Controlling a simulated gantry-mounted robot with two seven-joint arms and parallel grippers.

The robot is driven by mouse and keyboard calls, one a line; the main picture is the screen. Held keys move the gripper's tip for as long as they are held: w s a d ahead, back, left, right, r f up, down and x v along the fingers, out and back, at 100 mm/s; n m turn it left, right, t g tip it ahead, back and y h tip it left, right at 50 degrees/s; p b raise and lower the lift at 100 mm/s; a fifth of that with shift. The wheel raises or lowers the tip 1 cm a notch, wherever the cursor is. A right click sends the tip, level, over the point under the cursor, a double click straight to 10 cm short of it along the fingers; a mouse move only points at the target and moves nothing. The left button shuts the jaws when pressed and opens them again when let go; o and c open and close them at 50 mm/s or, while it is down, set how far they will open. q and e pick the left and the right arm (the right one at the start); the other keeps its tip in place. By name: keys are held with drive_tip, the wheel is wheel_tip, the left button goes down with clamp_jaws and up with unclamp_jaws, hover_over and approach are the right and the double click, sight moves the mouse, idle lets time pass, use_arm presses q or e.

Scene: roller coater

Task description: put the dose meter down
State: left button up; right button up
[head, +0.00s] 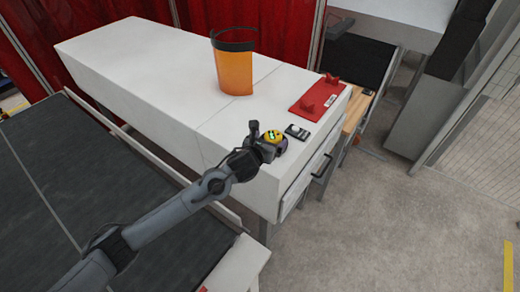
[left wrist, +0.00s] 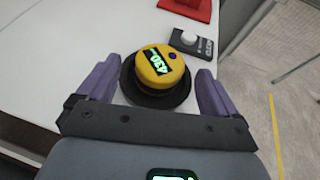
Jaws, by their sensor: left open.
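The dose meter (left wrist: 160,68) is a round yellow device with a green-lit dark display and a black base. In the left wrist view it sits between the two purple fingers of my left gripper (left wrist: 155,90), which are spread with a gap on each side. In the head view the dose meter (head: 272,136) shows at the tip of my left gripper (head: 274,144), over the front corner of the white cabinet top (head: 150,75). Its base appears to rest on the white top. My right gripper is not in view.
A small grey device with a white knob (head: 297,132) lies close beyond the dose meter. Past it is a red plate with red brackets (head: 318,98). The cabinet's front edge and drawer (head: 304,178) are near the gripper.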

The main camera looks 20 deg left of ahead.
use_arm(q)
drive_tip(key=v, duration=0.8)
drive_tip(key=s+d+f+n+g, duration=0.4)
drive_tip(key=s+f+n, duration=0.7)
drive_tip(key=s+n, duration=0.4)
drive_tip(key=s+a+f+n+g, duration=0.2)
drive_tip(key=s+f+n+g, duration=0.1)
drive_tip(key=s+n, duration=0.6)
drive_tip(key=s+a+f+n+g, duration=0.2)
drive_tip(key=s+f+n, duration=0.3)
drive_tip(key=s+n, duration=0.5)
drive_tip(key=shift+s+a+g+b, duration=0.15)
drive_tip(key=shift+s+g+b, duration=0.25)
drive_tip(key=shift+s+g, duration=0.15)
drive_tip(key=shift+r, duration=0.1)
wheel_tip(320, 180, up, 11)
drive_tip(key=p, duration=1)
drive_tip(key=shift+f, duration=0.25)
